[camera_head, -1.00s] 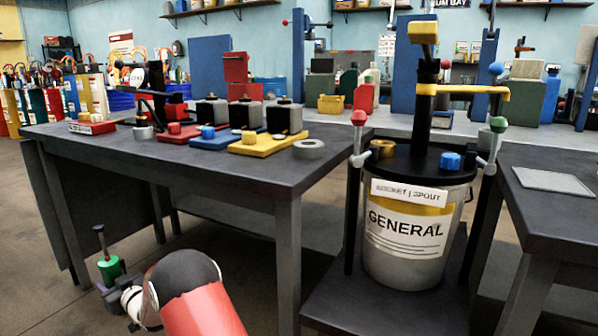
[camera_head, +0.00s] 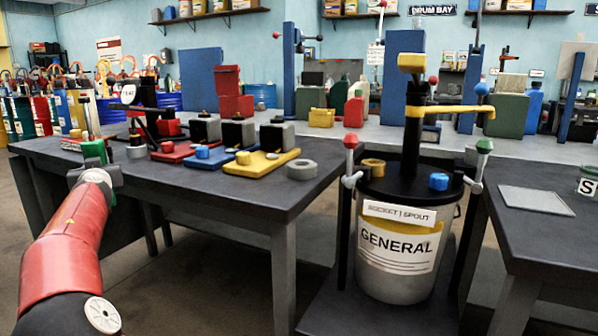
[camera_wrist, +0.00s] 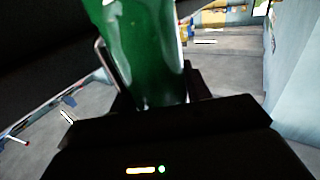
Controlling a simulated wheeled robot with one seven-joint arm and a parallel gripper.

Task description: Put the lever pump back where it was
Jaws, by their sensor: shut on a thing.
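The lever pump appears to be the green cylinder (camera_head: 94,150) at the end of my red arm, at the left in the head view. My gripper (camera_head: 97,166) is shut on it and holds it in front of the left table's near edge. In the wrist view the green body (camera_wrist: 140,45) fills the space between my dark fingers (camera_wrist: 150,100), and its top is cut off.
The left dark table (camera_head: 230,200) bears red, blue and yellow bases (camera_head: 262,163) with dark blocks, a grey ring (camera_head: 302,170) and a black stand with a gauge (camera_head: 129,95). The GENERAL pail (camera_head: 397,250) stands on a low platform to the right. Floor shows between the tables.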

